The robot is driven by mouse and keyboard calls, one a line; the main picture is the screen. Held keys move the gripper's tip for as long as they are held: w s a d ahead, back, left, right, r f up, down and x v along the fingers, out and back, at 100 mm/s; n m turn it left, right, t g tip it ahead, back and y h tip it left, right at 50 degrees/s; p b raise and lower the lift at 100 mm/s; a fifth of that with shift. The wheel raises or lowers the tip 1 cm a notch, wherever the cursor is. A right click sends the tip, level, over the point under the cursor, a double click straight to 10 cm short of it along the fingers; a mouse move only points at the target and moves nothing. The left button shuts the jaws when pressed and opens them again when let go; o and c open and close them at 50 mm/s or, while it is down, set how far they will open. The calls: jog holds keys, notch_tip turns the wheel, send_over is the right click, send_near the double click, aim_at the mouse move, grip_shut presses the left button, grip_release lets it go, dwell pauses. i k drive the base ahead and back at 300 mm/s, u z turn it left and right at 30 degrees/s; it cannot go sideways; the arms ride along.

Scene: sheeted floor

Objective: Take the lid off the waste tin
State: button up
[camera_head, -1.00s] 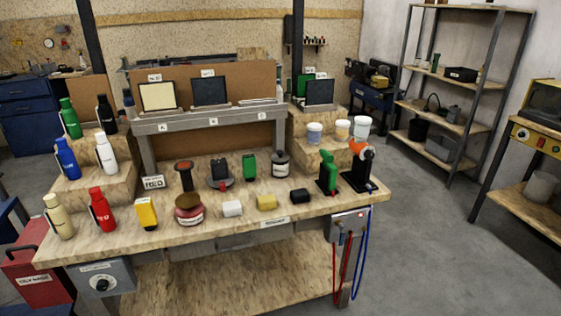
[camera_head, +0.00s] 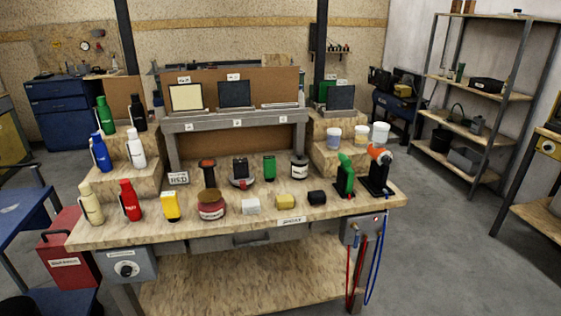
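A red waste tin (camera_head: 72,262) with a white label stands on the floor at the left end of the workbench. The label looks like "oily waste" but is blurred. Its red top looks covered, with a dark part near the front left edge; where lid and body meet is not clear. The tin's right side is close to the bench end, and a blue table is on its left. My gripper is not in view.
The workbench (camera_head: 240,226) fills the middle, holding bottles, jars, sprayers and small blocks. A blue table (camera_head: 30,190) stands at the left edge, leaving a narrow gap around the tin. A metal shelf (camera_head: 490,95) stands at right. Grey floor (camera_head: 440,240) is clear right of the bench.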

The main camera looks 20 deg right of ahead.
aim_at(299, 159)
jog(key=z, duration=0.2)
jog(key=k, duration=0.2)
jog(key=u, duration=2.45)
jog(key=k, duration=0.2)
jog(key=u, duration=1.65)
jog(key=k, duration=1.25)
jog(key=z, duration=0.05)
